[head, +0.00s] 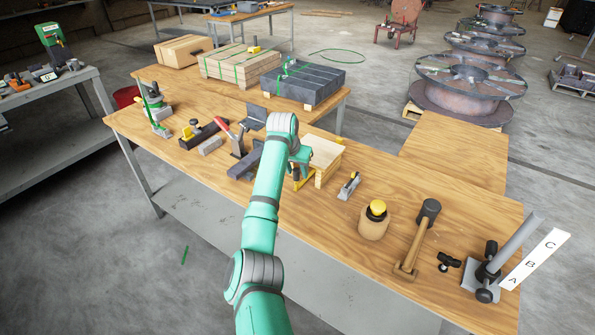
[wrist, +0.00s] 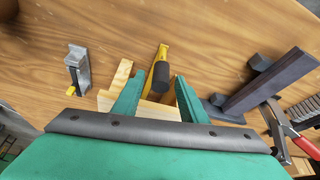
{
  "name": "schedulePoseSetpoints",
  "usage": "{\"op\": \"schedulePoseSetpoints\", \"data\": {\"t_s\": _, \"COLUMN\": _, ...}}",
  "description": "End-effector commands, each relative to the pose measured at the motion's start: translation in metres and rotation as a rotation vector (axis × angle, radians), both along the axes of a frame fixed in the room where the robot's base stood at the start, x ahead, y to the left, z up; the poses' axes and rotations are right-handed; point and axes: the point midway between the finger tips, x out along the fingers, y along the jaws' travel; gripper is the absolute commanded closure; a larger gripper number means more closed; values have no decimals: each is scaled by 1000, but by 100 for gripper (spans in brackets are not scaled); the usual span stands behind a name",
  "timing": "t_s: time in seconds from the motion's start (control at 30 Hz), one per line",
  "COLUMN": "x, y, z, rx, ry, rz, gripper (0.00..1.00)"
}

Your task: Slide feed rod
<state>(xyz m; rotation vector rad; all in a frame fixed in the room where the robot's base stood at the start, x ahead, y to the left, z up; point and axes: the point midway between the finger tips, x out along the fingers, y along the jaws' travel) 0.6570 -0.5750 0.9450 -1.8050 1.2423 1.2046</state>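A grey rod (head: 520,238), which looks like the feed rod, slants up from a stand with black knobs (head: 487,280) at the table's right end. A white strip lettered A, B, C (head: 536,260) runs beside it. My gripper (head: 300,165) is far to the left of it, above a pale wooden block (head: 324,152) with yellow parts. In the wrist view my gripper (wrist: 160,86) is open, its two green fingers apart. A black cylinder end (wrist: 162,76) and a yellow bar (wrist: 161,54) show between the fingers; I cannot tell if they touch. The rod is outside the wrist view.
Between my gripper and the stand are a small metal plane (head: 348,185), a yellow-topped wooden pot (head: 373,221), a mallet (head: 425,225) and a small black clamp (head: 449,262). A red-handled clamp (head: 232,137) and dark bars stand left. The table's back right is clear.

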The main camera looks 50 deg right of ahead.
Motion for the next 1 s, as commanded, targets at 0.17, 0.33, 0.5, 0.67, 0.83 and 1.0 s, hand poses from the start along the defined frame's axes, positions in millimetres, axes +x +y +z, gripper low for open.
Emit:
{"op": "schedulePoseSetpoints", "data": {"t_s": 0.17, "x": -3, "y": 6, "z": 20, "rx": -3, "ry": -2, "rz": -2, "gripper": 61}}
{"op": "schedulePoseSetpoints", "data": {"t_s": 0.33, "x": -8, "y": 17, "z": 50, "rx": -4, "ry": -4, "rz": -2, "gripper": 61}}
{"op": "schedulePoseSetpoints", "data": {"t_s": 0.5, "x": -13, "y": 27, "z": 77, "rx": -3, "ry": -3, "rz": -4, "gripper": 61}}
{"op": "schedulePoseSetpoints", "data": {"t_s": 0.67, "x": -15, "y": 33, "z": 92, "rx": -3, "ry": -2, "rz": -2, "gripper": 61}}
{"op": "schedulePoseSetpoints", "data": {"t_s": 0.83, "x": -17, "y": 35, "z": 98, "rx": -2, "ry": -1, "rz": -4, "gripper": 61}}
{"op": "schedulePoseSetpoints", "data": {"t_s": 1.0, "x": -19, "y": 33, "z": 98, "rx": -2, "ry": -1, "rz": -6, "gripper": 61}}
